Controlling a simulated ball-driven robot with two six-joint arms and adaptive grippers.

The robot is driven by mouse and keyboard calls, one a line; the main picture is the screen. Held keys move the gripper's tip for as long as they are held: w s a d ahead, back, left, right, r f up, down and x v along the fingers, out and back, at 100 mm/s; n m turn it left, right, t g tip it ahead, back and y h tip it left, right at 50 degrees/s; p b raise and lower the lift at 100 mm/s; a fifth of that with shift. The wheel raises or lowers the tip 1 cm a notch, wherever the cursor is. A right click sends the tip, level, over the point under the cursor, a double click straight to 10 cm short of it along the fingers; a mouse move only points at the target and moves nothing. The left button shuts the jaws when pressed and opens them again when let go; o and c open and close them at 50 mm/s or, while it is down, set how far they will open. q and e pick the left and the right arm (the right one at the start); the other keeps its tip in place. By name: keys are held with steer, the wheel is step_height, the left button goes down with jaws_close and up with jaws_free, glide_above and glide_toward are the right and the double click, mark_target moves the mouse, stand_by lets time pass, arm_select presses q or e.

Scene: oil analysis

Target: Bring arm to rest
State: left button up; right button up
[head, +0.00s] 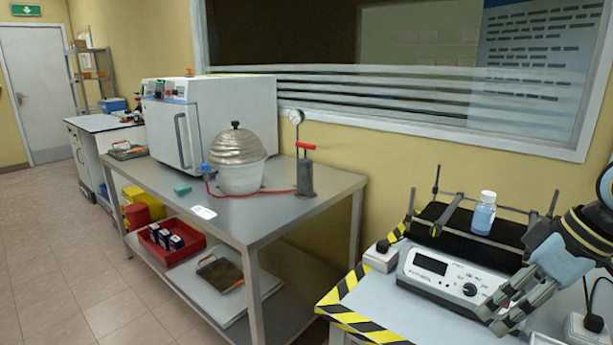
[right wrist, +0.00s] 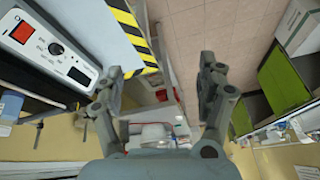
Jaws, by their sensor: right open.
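My right gripper (head: 508,302) is at the lower right of the head view, in front of the shaker's control panel. It is open and empty. In the right wrist view its two fingers (right wrist: 162,85) stand wide apart with nothing between them. The shaker (head: 445,280) sits on the right bench, with a small clear bottle (head: 483,213) with a white cap upright on its black platform. The right wrist view shows part of the shaker (right wrist: 60,50) at upper left. My left gripper is not in view.
A grey metal table (head: 300,213) holds a white oven (head: 210,118), a domed vessel (head: 238,160) and a hand pump with a gauge (head: 305,172). A red crate (head: 172,252) is on its lower shelf. Striped tape (head: 350,310) marks the right bench's edge. The floor at left is clear.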

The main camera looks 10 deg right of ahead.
steer(key=s+f+m+g+b, duration=0.1)
steer(key=s+f+m+b, duration=0.2)
steer(key=f, duration=0.9)
steer(key=s+d+f+m+h+b, duration=0.15)
steer(key=s+f, duration=0.25)
steer(key=f, duration=0.9)
steer(key=s+f+m+g+b, duration=0.1)
steer(key=s+f+m+b, duration=0.2)
steer(key=f, duration=0.9)
steer(key=s+a+f+n+h+b, duration=0.1)
steer(key=s+a+f+b, duration=0.1)
steer(key=s+f, duration=0.9)
steer(key=s+a+f+n+h+b, duration=0.1)
steer(key=s+a+f, duration=0.4)
steer(key=s+f, duration=0.6)
steer(key=s+n, duration=0.1)
steer(key=s, duration=0.4)
steer(key=shift+s+a+g+b, duration=0.15)
steer(key=shift+g+b, duration=0.2)
steer(key=shift+g, duration=0.05)
steer(key=shift+w+r, duration=0.1)
steer(key=shift+w, duration=0.3)
steer(key=shift+c, duration=0.4)
